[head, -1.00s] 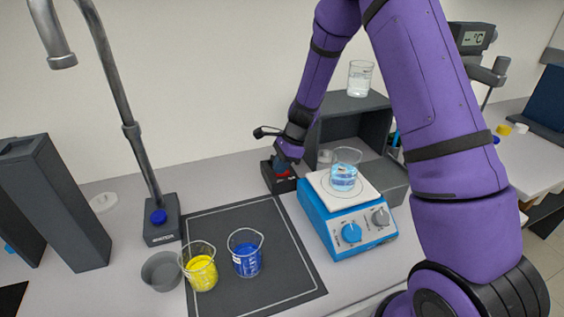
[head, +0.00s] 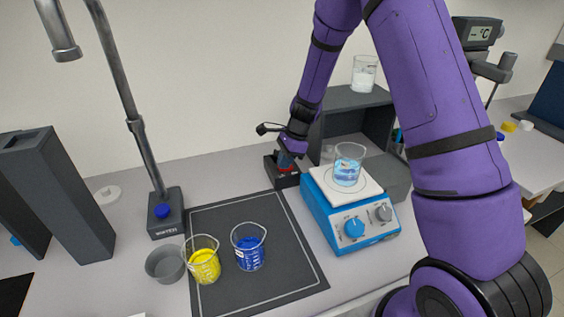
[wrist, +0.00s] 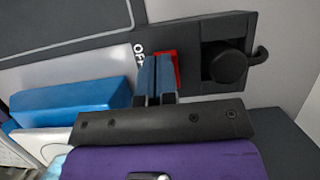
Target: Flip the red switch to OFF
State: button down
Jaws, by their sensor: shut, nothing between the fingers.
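The red switch (wrist: 175,68) sits on a dark box and shows in the wrist view beside and behind my fingertips. Part of an "OFF" label shows just left of it. My gripper (wrist: 157,60) is shut and empty, with its blue-grey fingertips at the switch; I cannot tell whether they touch it. In the head view my gripper (head: 286,160) is over the dark switch box (head: 286,181), and a bit of red shows under it. The switch's tilt is mostly hidden by the fingers.
A blue hot plate (head: 322,216) with a beaker of blue liquid (head: 347,172) stands right of the box. A dark shelf (head: 345,108) stands behind. A dark mat (head: 290,270) with yellow (head: 204,266) and blue (head: 249,255) beakers lies in front. A black knob (wrist: 228,66) is beside the switch.

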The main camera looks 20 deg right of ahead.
jog(key=shift+d, duration=0.55)
jog(key=v, duration=1)
jog(key=shift+r, duration=0.45)
jog(key=r, duration=0.3)
jog(key=shift+w+d+y, duration=0.25)
jog(key=shift+w+y, duration=0.05)
